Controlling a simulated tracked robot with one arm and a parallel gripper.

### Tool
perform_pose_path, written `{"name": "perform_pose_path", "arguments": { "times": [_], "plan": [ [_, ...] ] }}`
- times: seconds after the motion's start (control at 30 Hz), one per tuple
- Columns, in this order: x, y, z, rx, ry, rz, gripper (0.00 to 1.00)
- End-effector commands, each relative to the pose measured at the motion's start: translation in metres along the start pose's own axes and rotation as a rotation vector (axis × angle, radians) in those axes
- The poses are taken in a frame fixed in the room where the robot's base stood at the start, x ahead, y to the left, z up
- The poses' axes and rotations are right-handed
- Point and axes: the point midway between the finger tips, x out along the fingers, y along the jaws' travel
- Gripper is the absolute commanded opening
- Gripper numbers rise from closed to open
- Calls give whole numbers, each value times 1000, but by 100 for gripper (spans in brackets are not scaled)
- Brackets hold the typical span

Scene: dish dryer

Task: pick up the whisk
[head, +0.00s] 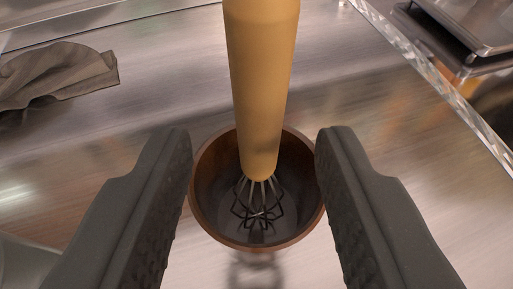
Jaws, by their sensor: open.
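The whisk (262,95) has a thick tan handle and dark wire loops. It stands nearly upright, with its wires down inside a round brown bowl (201,206) with a dark inside. The top of the handle is cut off by the upper picture edge. My gripper (254,150) is open, with one dark finger on each side of the bowl and the whisk. The whisk is between the fingers in the picture, with clear gaps to both. I cannot tell how far the fingertips are from the handle in depth.
A crumpled grey-brown cloth (62,76) lies at the upper left on the shiny metal surface (150,95). A clear transparent edge (440,85) runs diagonally at the right. Dark metal trays (465,35) are beyond it at the upper right. The metal surface around the bowl is mostly clear.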

Motion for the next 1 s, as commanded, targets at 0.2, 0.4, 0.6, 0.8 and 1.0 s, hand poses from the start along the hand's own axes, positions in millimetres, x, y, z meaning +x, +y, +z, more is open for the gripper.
{"name": "perform_pose_path", "arguments": {
  "times": [0.2,0.4,0.6,0.8,1.0],
  "plan": [
    [11,1,0,-1,-1,2,40],
    [36,2,0,-1,-2,0,40],
    [53,2,-1,-1,0,1,40],
    [54,2,-2,-1,-1,1,40],
    [54,2,-1,-1,-2,1,0]
  ]
}}
